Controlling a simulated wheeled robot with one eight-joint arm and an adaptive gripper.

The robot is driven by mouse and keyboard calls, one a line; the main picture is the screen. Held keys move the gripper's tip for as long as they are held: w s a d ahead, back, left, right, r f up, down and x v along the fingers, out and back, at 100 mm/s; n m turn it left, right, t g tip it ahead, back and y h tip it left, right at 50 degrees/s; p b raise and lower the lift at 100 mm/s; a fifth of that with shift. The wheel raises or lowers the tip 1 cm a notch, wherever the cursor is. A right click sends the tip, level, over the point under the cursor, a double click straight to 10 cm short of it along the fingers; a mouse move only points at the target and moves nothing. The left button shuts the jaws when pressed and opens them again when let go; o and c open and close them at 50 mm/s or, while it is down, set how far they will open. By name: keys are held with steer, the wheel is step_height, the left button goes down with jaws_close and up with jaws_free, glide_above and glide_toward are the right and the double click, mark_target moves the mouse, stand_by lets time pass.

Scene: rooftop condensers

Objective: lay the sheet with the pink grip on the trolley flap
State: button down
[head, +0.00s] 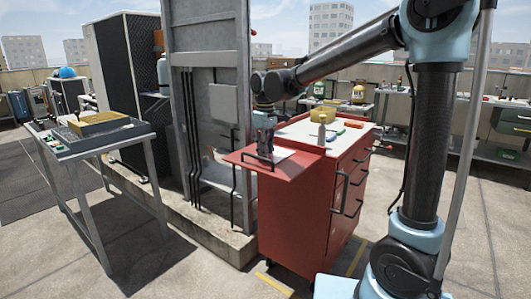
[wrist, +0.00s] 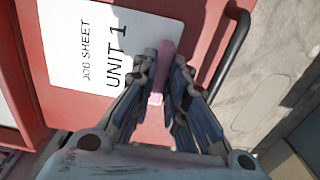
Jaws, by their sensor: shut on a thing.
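The white sheet (wrist: 95,50), marked "JOB SHEET UNIT 1", lies flat on or just over the red trolley flap (wrist: 205,25) in the wrist view; I cannot tell whether it touches. Its pink grip (wrist: 165,50) is between the fingers of my gripper (wrist: 165,68), which is shut on it. In the head view my gripper (head: 265,150) points down over the trolley flap (head: 248,166), at the left side of the red trolley (head: 290,215).
A dark bar handle (wrist: 232,45) runs along the flap's edge. A grey metal frame (head: 208,100) stands close behind. A grey table (head: 100,145) with a tray stands left.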

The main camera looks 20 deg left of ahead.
steer(key=shift+f, duration=0.1)
steer(key=c, duration=1.6)
jaws_free()
step_height(320, 180, up, 12)
steer(key=s+d+f+m, duration=0.1)
steer(key=d+f+m, duration=0.15)
steer(key=d, duration=0.65)
steer(key=s+d+f+m, duration=0.1)
steer(key=d+f+m, duration=0.15)
steer(key=d, duration=0.75)
steer(key=s+d+f+m, duration=0.2)
steer(key=d+f, duration=0.1)
steer(key=d, duration=0.6)
steer(key=s+d+f+m+t, duration=0.2)
steer(key=s+d+f+m, duration=0.4)
steer(key=s+d+f, duration=0.7)
step_height(320, 180, down, 4)
steer(key=shift+s+d+f, duration=0.1)
steer(key=shift+s+d, duration=0.15)
steer(key=shift+d, duration=0.7)
